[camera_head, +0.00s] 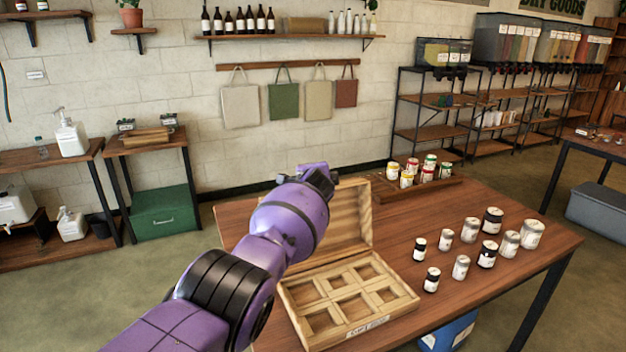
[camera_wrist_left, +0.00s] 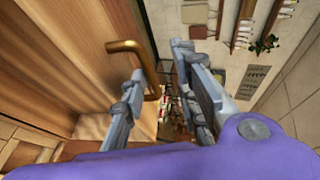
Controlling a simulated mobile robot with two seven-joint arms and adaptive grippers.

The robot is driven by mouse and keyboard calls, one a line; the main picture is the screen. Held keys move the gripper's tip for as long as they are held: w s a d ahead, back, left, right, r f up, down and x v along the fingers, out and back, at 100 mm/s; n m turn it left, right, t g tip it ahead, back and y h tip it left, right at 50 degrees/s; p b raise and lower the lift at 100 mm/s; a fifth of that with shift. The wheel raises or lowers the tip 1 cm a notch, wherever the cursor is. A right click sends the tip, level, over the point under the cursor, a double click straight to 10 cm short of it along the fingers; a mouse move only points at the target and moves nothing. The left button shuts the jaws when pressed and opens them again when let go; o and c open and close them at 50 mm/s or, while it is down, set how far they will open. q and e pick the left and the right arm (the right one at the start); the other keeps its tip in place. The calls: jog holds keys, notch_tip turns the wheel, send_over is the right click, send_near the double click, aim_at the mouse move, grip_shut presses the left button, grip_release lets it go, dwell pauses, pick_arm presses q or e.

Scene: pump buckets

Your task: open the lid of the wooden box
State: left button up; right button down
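The wooden box (camera_head: 392,307) stands on the brown table with its lid (camera_head: 351,213) raised roughly upright at the back. Its tray shows six square, empty compartments. My left purple arm crosses in front of the lid and covers part of it. My left gripper (camera_head: 322,180) is by the lid's upper part. In the left wrist view, the gripper (camera_wrist_left: 160,62) has its two fingers spread apart. A curved brass handle (camera_wrist_left: 145,62) on the lid (camera_wrist_left: 65,50) reaches between them; I cannot tell whether it touches a finger. My right gripper is not in view.
Several black- and silver-capped jars (camera_head: 487,254) stand right of the box. A wooden tray (camera_head: 415,186) with colourful cans (camera_head: 408,178) lies behind it. The table (camera_head: 520,290) is bare at its front right. A blue container (camera_head: 450,333) is under the table.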

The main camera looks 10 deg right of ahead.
pick_arm(q)
jog(key=shift+s+d+r, duration=0.1)
jog(key=shift+s+d, duration=0.05)
jog(key=shift+s, duration=0.3)
jog(key=shift+s+a+r, duration=0.2)
jog(key=shift+s+a, duration=0.15)
jog(key=shift+s, duration=0.25)
jog(key=v, duration=0.9)
jog(key=shift+s+r, duration=0.2)
jog(key=shift+r, duration=0.05)
